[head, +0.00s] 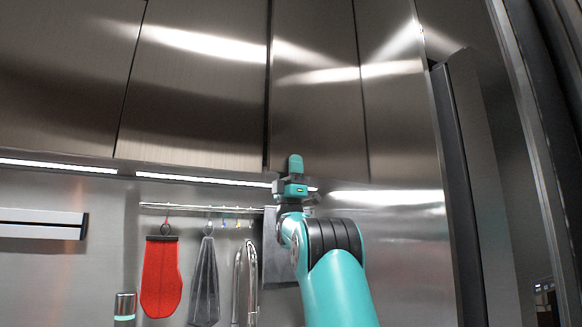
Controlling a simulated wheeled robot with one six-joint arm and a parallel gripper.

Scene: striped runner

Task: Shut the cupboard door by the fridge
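Brushed-steel upper cupboard doors run across the top of the head view. The cupboard door (392,110) closest to the tall dark-edged unit at the right, which looks like the fridge (470,190), appears roughly in line with the door (315,90) to its left. A dark seam runs down that left door's left edge; I cannot tell whether either door stands slightly ajar. My gripper (295,170) points up in front of the lower edge of the left door. I cannot tell whether it touches the door. Its fingers overlap from this angle, so their opening is hidden.
Below the cupboards, a rail (205,208) holds a red oven mitt (161,278), a grey cloth item (206,285) and small hooks. A wall-mounted bar (40,224) is at the left. A tall frame (540,140) borders the far right.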

